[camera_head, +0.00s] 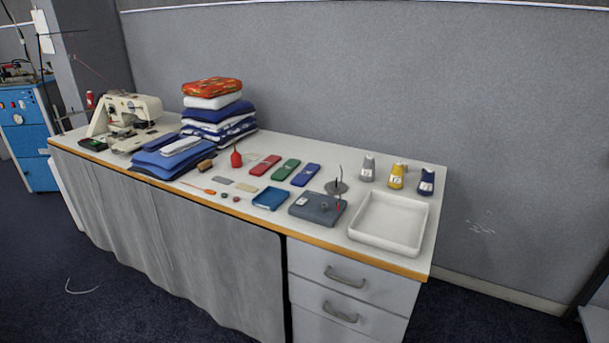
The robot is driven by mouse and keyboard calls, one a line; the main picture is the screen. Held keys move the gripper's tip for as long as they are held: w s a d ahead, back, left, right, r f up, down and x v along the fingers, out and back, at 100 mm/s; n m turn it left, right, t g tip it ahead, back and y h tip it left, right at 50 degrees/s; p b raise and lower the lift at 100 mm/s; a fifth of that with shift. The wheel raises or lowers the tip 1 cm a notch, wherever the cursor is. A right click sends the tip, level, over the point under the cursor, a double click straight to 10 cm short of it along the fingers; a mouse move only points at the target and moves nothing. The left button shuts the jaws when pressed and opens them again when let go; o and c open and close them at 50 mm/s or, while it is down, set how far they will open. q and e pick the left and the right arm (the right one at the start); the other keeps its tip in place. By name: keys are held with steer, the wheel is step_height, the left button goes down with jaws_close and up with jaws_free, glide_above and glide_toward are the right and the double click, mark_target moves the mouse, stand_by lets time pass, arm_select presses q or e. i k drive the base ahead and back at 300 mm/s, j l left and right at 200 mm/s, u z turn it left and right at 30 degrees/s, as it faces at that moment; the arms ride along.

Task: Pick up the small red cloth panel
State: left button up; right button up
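The small red cloth panel (264,165) lies flat on the long table (330,184), near its middle. It is the leftmost of a row of three, with a green panel (285,169) and a blue panel (305,174) to its right. A pale mark shows on its surface. Neither of my grippers is in view.
A sewing machine (126,110) and folded cloth stacks (219,115) stand to the left. In front of the panels lie small pieces and a blue tray (270,198). A grey block (318,208), white tray (389,223) and three spools (397,175) are right. A wall closes the back.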

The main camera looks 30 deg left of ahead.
mark_target(266, 164)
steer(key=i+j+z, duration=0.15)
steer(key=j, duration=0.75)
steer(key=j+z, duration=0.15)
steer(key=j, duration=0.75)
steer(key=i, duration=0.05)
